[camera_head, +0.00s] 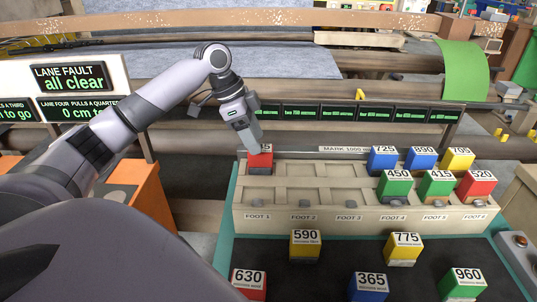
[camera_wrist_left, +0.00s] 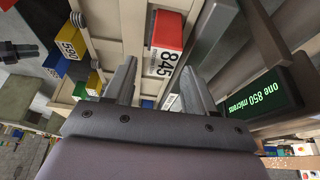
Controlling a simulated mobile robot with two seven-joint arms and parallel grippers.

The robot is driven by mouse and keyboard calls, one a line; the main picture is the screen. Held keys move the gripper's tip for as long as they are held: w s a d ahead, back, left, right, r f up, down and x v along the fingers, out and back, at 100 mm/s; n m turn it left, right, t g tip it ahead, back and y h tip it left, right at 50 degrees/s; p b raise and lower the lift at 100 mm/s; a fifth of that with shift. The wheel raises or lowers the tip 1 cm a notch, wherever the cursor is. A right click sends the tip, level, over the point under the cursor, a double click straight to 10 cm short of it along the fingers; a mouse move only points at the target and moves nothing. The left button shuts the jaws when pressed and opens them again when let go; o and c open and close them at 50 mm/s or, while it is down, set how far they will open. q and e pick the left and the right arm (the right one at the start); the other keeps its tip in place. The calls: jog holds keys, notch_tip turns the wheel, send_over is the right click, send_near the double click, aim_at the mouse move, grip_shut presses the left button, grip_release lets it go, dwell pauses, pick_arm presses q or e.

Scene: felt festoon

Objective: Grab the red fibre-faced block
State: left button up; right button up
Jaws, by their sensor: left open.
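A red block (camera_head: 261,161) sits in the back left compartment of a cream rack (camera_head: 320,222). In the left wrist view this red block (camera_wrist_left: 168,31) carries a white label reading 845, beyond the fingertips. My left gripper (camera_head: 254,143) is right above it in the head view and hides part of its label. In the left wrist view my left gripper (camera_wrist_left: 158,78) has its fingers apart with nothing between them. Other red blocks are one marked 520 (camera_head: 479,187) at the rack's right end and one marked 630 (camera_head: 249,285) on the dark mat. Fibre facing cannot be made out.
Blue, yellow and green blocks fill the rack's right compartments, among them a green block (camera_head: 395,188). A yellow block (camera_head: 305,247), a blue block (camera_head: 369,289) and others stand on the dark mat (camera_head: 335,270). Green-lit displays (camera_head: 335,113) line a rail behind the rack.

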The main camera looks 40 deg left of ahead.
aim_at(263, 157)
pick_arm(q)
jog(key=x, duration=0.6)
jog(key=shift+a+f, duration=0.1)
jog(key=shift+f, duration=0.3)
jog(key=c, duration=0.8)
